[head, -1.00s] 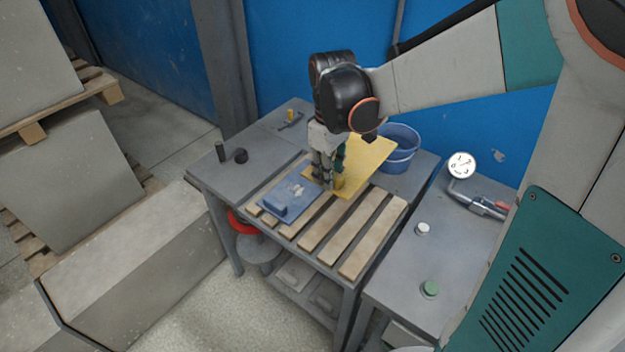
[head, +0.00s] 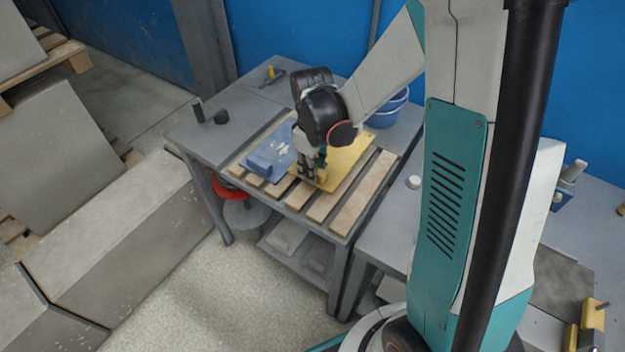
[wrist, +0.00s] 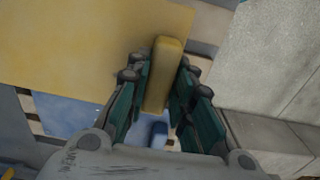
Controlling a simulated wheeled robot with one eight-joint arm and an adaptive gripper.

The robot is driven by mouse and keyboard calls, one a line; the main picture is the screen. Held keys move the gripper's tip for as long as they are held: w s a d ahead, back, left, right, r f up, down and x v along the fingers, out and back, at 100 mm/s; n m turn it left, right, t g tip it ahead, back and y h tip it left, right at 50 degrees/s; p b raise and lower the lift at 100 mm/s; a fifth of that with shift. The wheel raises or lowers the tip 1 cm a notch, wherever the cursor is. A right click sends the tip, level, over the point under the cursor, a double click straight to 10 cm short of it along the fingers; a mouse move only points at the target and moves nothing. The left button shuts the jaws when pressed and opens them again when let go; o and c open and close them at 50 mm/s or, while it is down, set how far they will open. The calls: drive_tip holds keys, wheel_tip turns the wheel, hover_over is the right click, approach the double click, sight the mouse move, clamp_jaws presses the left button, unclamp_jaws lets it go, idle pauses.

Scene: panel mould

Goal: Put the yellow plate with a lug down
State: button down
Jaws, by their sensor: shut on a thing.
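The yellow plate (head: 347,152) is a flat sheet with an upright block-like lug. My gripper (head: 312,172) points down and is shut on the lug. In the wrist view the lug (wrist: 163,72) stands between both fingers of my gripper (wrist: 160,85), and the plate (wrist: 75,45) spreads to the upper left. The plate looks level, at or just above the wooden slats; I cannot tell whether it touches them. A blue plate with its own lug (head: 262,164) lies left of it on the slats, partly hidden by my gripper.
The slats (head: 330,200) form the top of a grey metal table, with bare slats at the front right. A blue bucket (head: 388,110) stands behind the yellow plate. A second grey table (head: 385,235) adjoins at the right.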

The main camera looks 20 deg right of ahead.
wheel_tip(320, 180, down, 4)
drive_tip(key=shift+f+b, duration=0.1)
drive_tip(key=shift+b, duration=0.6)
drive_tip(key=c, duration=1.4)
unclamp_jaws()
